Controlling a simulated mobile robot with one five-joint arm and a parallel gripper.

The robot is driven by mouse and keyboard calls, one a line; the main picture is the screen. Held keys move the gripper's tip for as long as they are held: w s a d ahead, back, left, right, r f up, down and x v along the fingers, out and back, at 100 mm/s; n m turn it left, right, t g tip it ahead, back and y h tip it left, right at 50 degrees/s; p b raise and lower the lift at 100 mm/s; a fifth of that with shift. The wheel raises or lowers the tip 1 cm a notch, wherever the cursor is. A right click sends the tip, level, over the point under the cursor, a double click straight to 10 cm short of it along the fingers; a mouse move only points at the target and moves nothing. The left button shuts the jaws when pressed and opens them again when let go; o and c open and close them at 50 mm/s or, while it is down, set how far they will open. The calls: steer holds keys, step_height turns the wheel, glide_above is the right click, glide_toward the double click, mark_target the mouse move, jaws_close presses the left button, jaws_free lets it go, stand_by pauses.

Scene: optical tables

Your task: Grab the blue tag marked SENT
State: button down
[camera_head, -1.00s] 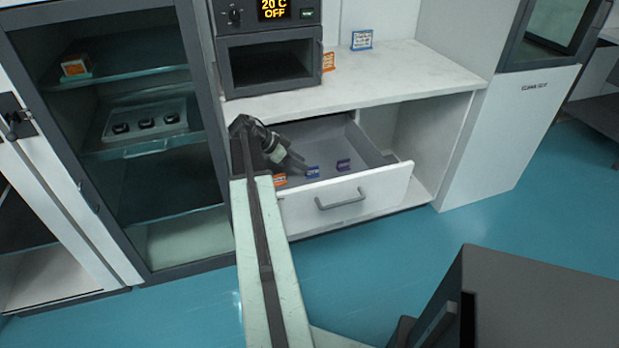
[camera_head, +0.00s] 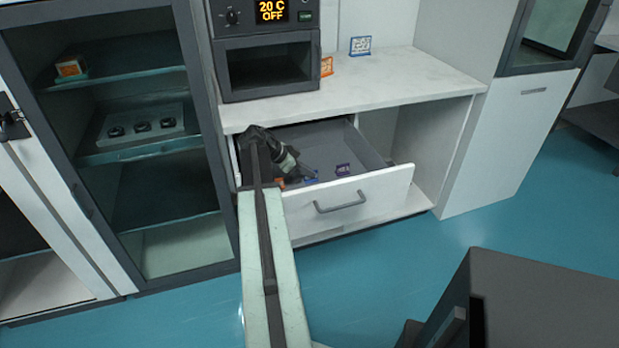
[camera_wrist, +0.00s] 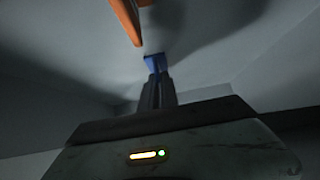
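A small blue tag (camera_head: 311,181) lies in the open drawer, partly hidden by my gripper (camera_head: 306,177). Its lettering is too small to read. In the wrist view the blue tag (camera_wrist: 155,63) is right at the tips of my gripper (camera_wrist: 156,76), in line with the fingers. The fingers look close together, but I cannot tell whether they grip the tag or only stand around or against it. Another blue-edged tag (camera_head: 360,46) stands on the counter above; its lettering is also unreadable.
In the drawer (camera_head: 385,187), an orange tag (camera_wrist: 127,18) is close to the blue one and a purple tag (camera_head: 343,169) lies to its right. An orange tag (camera_head: 326,66) stands on the counter by the oven (camera_head: 268,94). The drawer walls surround my gripper.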

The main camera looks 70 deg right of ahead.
step_height(320, 180, up, 10)
steer(key=p, duration=1)
steer(key=shift+r, duration=0.15)
